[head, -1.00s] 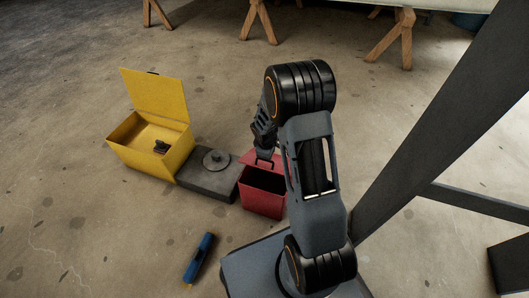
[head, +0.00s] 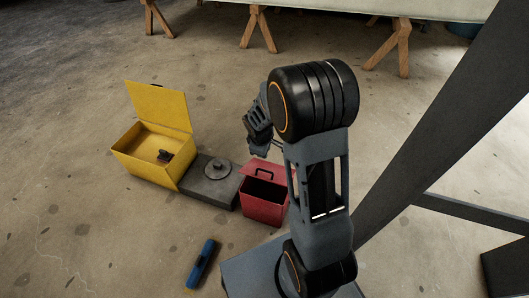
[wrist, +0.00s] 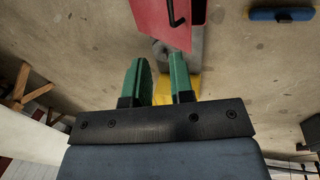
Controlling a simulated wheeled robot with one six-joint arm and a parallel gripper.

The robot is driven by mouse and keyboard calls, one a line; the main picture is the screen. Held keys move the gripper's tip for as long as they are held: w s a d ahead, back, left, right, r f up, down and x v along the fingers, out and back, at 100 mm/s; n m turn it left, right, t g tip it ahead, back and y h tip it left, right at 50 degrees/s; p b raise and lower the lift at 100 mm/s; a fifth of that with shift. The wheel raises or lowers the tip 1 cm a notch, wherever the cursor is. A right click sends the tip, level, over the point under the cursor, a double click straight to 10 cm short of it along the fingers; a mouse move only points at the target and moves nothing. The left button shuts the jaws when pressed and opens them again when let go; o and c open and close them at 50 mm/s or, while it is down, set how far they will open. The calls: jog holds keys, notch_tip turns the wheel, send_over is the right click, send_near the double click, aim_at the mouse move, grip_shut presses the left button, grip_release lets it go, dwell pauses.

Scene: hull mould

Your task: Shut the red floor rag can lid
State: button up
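The red rag can (head: 262,212) stands on the floor just left of my arm, and its dark inside shows. Its red lid (head: 283,172) is open at the back of the can, with a black handle (head: 264,173) on it. My gripper (head: 262,150) is above and behind the lid, apart from it. In the wrist view the red lid (wrist: 150,18) and its handle (wrist: 174,14) are at the top edge. The green fingers of my gripper (wrist: 159,82) are spread with nothing between them. Part of the can is cut off there.
A grey slab with a round knob (head: 207,187) sits left of the can. Beyond it is an open yellow box (head: 150,165) with a small dark object inside. A blue tool (head: 200,264) lies on the floor in front. A dark slanted beam (head: 430,120) stands at right.

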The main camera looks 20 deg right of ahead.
jog(key=shift+v, duration=0.8)
jog(key=shift+f, duration=0.1)
